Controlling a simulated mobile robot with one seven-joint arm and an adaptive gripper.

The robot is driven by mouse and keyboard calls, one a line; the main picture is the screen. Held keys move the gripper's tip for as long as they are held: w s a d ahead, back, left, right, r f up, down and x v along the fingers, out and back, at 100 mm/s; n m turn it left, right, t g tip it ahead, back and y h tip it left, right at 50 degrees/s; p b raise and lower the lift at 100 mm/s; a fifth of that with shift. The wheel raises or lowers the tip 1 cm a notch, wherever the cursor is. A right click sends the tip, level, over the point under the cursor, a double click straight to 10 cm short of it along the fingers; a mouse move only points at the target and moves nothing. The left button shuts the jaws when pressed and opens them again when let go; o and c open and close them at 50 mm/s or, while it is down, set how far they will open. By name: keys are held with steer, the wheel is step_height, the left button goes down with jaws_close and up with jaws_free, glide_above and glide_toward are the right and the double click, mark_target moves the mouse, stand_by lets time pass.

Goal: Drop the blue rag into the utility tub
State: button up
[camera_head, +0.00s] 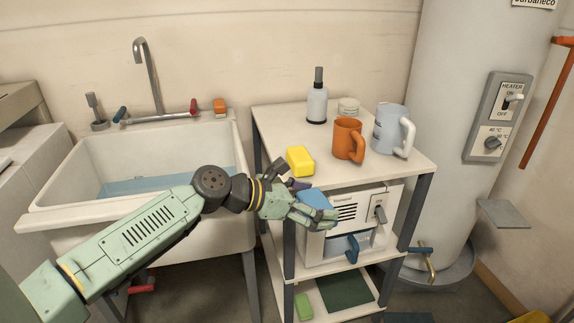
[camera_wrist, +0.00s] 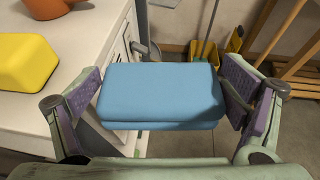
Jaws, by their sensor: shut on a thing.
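The blue rag (camera_wrist: 160,90) looks like a thick folded pad. My gripper (camera_wrist: 165,98) is shut on it, with a purple-padded finger at each side in the wrist view. In the head view the rag (camera_head: 313,197) is partly hidden by my gripper (camera_head: 302,203), at the front edge of the shelf unit's top. The utility tub (camera_head: 150,150) is the wide cream basin at left, with blue water in it. My gripper and the rag are to the right of the tub, outside it. My arm crosses in front of the tub and hides part of its front.
A yellow sponge (camera_head: 300,161), orange mug (camera_head: 347,140), pitcher (camera_head: 390,128) and soap bottle (camera_head: 317,102) stand on the shelf top (camera_head: 275,125). A white appliance (camera_head: 325,246) sits below. A tall faucet (camera_head: 150,75) rises behind the tub. An orange block (camera_head: 219,105) rests on its back rim.

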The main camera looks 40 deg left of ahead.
steer(key=w+d+f+n+y, duration=0.1)
steer(key=w+d+f, duration=0.2)
steer(key=d+f, duration=1)
steer(key=w+d+f+n+t+y, duration=0.1)
steer(key=w+d+f+n+y, duration=0.1)
steer(key=d+f, duration=1.2)
step_height(320, 180, down, 5)
steer(key=shift+w+d+f+n+t+y, duration=0.15)
steer(key=shift+w+n+t+y, duration=0.15)
steer(key=shift+w, duration=0.55)
steer(key=shift+s, duration=0.1)
